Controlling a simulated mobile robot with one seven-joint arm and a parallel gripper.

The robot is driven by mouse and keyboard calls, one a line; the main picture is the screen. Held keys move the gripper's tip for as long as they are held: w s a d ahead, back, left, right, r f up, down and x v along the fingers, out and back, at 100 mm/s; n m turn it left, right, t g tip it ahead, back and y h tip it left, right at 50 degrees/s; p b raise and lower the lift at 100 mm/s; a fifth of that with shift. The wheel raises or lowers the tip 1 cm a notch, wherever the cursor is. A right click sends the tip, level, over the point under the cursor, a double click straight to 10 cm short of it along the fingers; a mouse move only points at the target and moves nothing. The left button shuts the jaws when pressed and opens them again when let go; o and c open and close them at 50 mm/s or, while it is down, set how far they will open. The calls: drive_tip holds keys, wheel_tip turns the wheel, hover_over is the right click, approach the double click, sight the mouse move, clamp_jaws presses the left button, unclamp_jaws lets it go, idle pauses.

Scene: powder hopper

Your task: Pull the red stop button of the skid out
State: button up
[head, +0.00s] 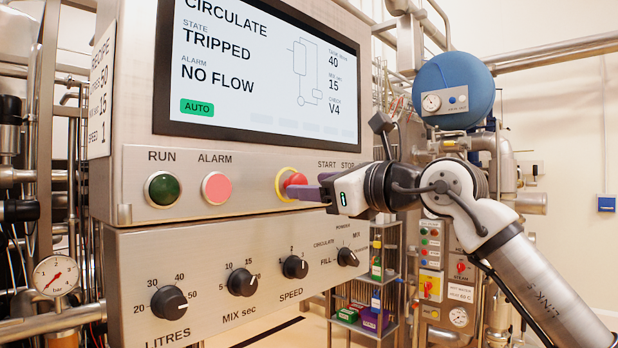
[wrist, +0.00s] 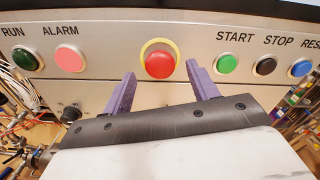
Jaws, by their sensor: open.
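The red stop button (head: 294,180) sits on a yellow ring on the steel panel, right of the ALARM lamp. In the wrist view the red button (wrist: 159,65) is whole and unobstructed, centred between the two purple fingers. My gripper (wrist: 160,88) is open, with one finger on each side of the button and slightly below it in the picture. In the head view my gripper (head: 296,192) reaches in from the right and its fingers overlap the button's lower right edge. I cannot tell whether a finger touches it.
A green RUN lamp (head: 162,189) and pink ALARM lamp (head: 217,188) are to the left. START (wrist: 227,63), STOP (wrist: 265,66) and a blue button (wrist: 301,67) are to the right. Knobs (head: 169,302) line the panel below. The screen (head: 260,70) reads TRIPPED, NO FLOW.

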drive_tip(key=shift+x, duration=1.05)
clamp_jaws()
drive_tip(key=shift+v, duration=0.8)
unclamp_jaws()
drive_tip(key=shift+s+d, duration=0.1)
